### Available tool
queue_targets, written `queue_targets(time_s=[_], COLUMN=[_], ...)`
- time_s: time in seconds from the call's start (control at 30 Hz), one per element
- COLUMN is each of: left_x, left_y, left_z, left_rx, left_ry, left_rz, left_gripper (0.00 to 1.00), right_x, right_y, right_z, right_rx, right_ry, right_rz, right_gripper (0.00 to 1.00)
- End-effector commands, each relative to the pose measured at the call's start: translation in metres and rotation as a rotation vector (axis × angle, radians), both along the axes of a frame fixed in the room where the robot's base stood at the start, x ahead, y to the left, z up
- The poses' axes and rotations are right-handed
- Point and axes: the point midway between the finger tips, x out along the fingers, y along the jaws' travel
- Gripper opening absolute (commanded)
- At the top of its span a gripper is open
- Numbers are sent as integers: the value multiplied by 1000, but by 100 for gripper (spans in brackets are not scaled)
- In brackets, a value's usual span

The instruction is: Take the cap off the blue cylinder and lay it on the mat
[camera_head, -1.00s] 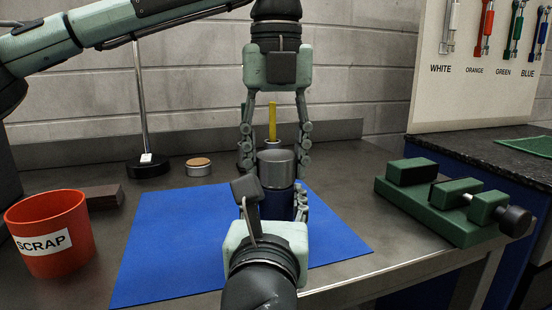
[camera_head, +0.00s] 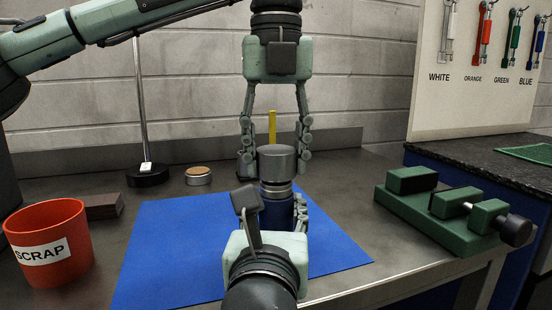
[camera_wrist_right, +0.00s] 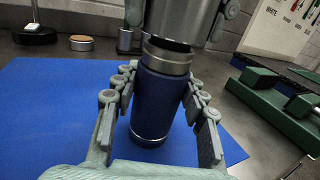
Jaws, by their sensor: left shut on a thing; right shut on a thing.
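The blue cylinder (camera_head: 277,214) stands upright over the blue mat (camera_head: 165,255), with a steel neck at its top. My right gripper (camera_head: 272,210) is shut around its body from the near side; in the right wrist view the fingers hold the cylinder (camera_wrist_right: 158,105) on both sides. The grey metal cap (camera_head: 277,164) is held between the fingertips of my left gripper (camera_head: 277,154), which reaches down from above. In the right wrist view the cap (camera_wrist_right: 183,18) sits above the steel neck, with its dark underside showing. Whether it still touches the neck, I cannot tell.
An orange scrap bin (camera_head: 50,245) and a brown block (camera_head: 104,205) are at left. A stand (camera_head: 147,172) and a round cork-topped tin (camera_head: 198,176) are behind the mat. A green vise (camera_head: 440,205) is at right. The mat's left part is clear.

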Motion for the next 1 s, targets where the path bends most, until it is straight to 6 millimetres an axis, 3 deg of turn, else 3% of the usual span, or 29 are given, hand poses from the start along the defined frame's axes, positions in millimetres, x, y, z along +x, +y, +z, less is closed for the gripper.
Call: queue_targets(time_s=[0.27, 0.6, 0.87, 0.9, 1.0], left_x=[0, 0, 0, 0, 0], left_y=[0, 0, 0, 0, 0], left_z=[2, 38, 41, 40, 40], left_rx=[0, 0, 0, 0, 0], left_ry=[-1, -2, -1, -1, 0], left_rz=[0, 1, 1, 0, 0], left_gripper=[12, 12, 12, 12, 12], right_x=[0, 0, 0, 0, 0], right_y=[0, 0, 0, 0, 0], right_z=[0, 0, 0, 0, 0], right_rx=[0, 0, 0, 0, 0], right_ry=[-1, -1, -1, -1, -1], right_rz=[0, 0, 0, 0, 0], right_gripper=[0, 0, 0, 47, 60])
